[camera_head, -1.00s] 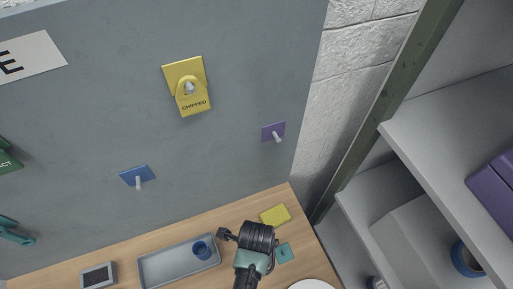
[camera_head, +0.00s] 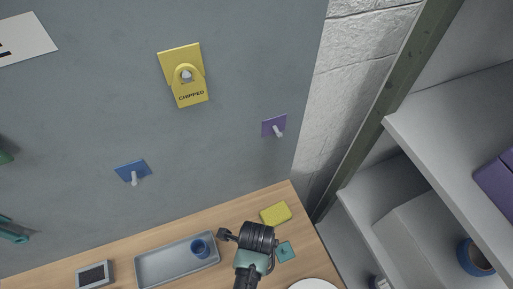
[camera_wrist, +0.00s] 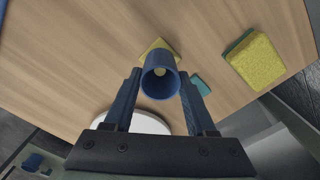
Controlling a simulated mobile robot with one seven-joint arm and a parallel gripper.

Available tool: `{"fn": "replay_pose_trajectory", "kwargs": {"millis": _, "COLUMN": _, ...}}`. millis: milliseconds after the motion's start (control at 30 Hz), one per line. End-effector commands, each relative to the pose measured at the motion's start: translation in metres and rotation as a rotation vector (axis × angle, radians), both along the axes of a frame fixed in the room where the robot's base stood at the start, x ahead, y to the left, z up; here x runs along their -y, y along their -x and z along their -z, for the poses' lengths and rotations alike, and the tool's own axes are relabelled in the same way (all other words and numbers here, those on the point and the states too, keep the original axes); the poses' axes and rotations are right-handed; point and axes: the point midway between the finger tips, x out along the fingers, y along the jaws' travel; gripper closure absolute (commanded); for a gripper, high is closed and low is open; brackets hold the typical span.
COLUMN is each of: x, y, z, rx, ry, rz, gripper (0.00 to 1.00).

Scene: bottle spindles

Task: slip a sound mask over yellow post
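The yellow post (camera_head: 186,75) sticks out of a yellow plate (camera_head: 178,53) high on the grey wall panel. A yellow tag marked CHIPPED (camera_head: 191,97) hangs on it. In the wrist view my gripper (camera_wrist: 160,80) has its two fingers against the sides of a blue tube (camera_wrist: 149,90), whose open end faces the camera. In the head view my gripper (camera_head: 257,238) is over the right part of the wooden table, well below the yellow post. The tube cannot be made out there.
A grey tray (camera_head: 165,268) holds a blue cup-like piece (camera_head: 200,248). A yellow sponge (camera_head: 275,214), a teal piece (camera_head: 286,251) and a white plate (camera_head: 314,285) lie nearby. Blue (camera_head: 134,178) and purple (camera_head: 279,131) posts project from the panel. Shelves (camera_head: 440,120) stand at right.

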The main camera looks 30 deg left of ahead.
Motion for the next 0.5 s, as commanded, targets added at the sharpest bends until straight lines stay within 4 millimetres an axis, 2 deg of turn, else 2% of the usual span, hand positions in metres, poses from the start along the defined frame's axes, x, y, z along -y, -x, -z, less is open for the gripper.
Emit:
{"fn": "replay_pose_trajectory", "kwargs": {"millis": 33, "x": 0.0, "y": -0.0001, "z": -0.0001, "rx": 0.0, "ry": 0.0, "rz": 0.0, "gripper": 0.33}}
{"fn": "replay_pose_trajectory", "kwargs": {"millis": 167, "x": 0.0, "y": -0.0001, "z": -0.0001, "rx": 0.0, "ry": 0.0, "rz": 0.0, "gripper": 0.11}}
{"fn": "replay_pose_trajectory", "kwargs": {"millis": 500, "x": -0.0001, "y": -0.0002, "z": -0.002, "rx": 0.001, "ry": 0.0, "rz": 0.0, "gripper": 0.11}}
